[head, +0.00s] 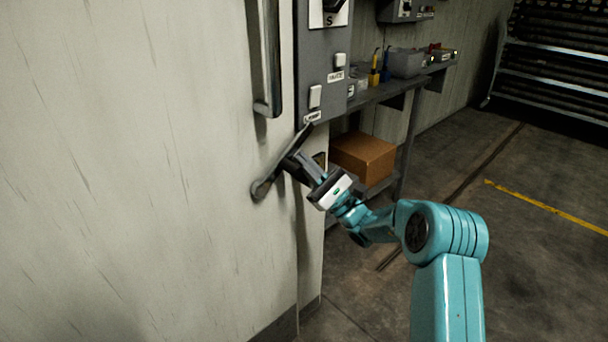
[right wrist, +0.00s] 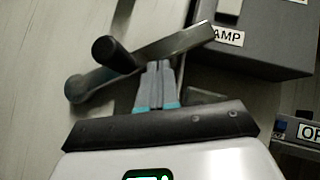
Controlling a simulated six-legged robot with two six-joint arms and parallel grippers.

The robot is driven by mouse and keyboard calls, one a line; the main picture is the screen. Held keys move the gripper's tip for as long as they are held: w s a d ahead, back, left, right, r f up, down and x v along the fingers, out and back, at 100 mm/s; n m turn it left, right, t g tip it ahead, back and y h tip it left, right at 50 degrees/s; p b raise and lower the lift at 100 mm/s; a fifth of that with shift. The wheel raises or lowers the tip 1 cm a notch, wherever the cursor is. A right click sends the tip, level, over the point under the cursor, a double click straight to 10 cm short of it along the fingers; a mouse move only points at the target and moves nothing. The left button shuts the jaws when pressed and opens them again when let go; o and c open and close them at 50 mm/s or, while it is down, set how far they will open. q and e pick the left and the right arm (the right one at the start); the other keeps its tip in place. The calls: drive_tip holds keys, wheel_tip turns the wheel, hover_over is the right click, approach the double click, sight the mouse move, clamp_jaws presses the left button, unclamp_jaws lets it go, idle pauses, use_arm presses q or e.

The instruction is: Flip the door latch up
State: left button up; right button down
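The door latch (head: 279,168) is a grey metal lever on the pale door, with a round pivot at its lower left. It slants up to the right toward the switch panel. My right gripper (head: 289,160) is at the lever, on its lower right side. In the right wrist view the latch (right wrist: 172,46) crosses just beyond my fingers (right wrist: 159,66), with a dark round knob beside it. The two fingers are together with nothing visible between them. Their tips meet or nearly meet the lever's underside; contact is unclear. My left gripper is not in view.
A vertical door handle (head: 267,60) is above the latch. A grey switch panel (head: 322,75) stands close to the lever's upper end. Right of it are a shelf (head: 385,92) with small items and a cardboard box (head: 363,158). The floor at right is open.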

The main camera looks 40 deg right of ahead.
sight(264, 141)
drive_tip(key=a+r+n+g+y, duration=0.1)
drive_tip(key=n+g, duration=0.2)
drive_tip(key=n, duration=0.1)
drive_tip(key=r+n+g+y, duration=0.2)
drive_tip(key=n+g, duration=0.1)
drive_tip(key=n, duration=0.1)
drive_tip(key=a+r+n+g+y, duration=0.1)
drive_tip(key=r+n+g, duration=0.1)
drive_tip(key=n, duration=0.3)
drive_tip(key=shift+s+a+g+y, duration=0.1)
drive_tip(key=shift+a+g+y, duration=0.25)
drive_tip(key=shift+g, duration=0.35)
drive_tip(key=shift+a+r+n+g, duration=0.7)
drive_tip(key=shift+a+n, duration=0.15)
drive_tip(key=shift+n, duration=0.15)
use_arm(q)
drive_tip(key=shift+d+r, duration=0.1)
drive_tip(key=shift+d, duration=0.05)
use_arm(e)
drive_tip(key=shift+s+a+r+n+g+h, duration=0.1)
drive_tip(key=shift+a+r+n+g+h, duration=0.15)
drive_tip(key=shift+a+n+h, duration=0.2)
drive_tip(key=shift+a+r+n+g+h, duration=0.15)
drive_tip(key=shift+a+n+g+h, duration=0.1)
drive_tip(key=shift+a+n+h, duration=0.2)
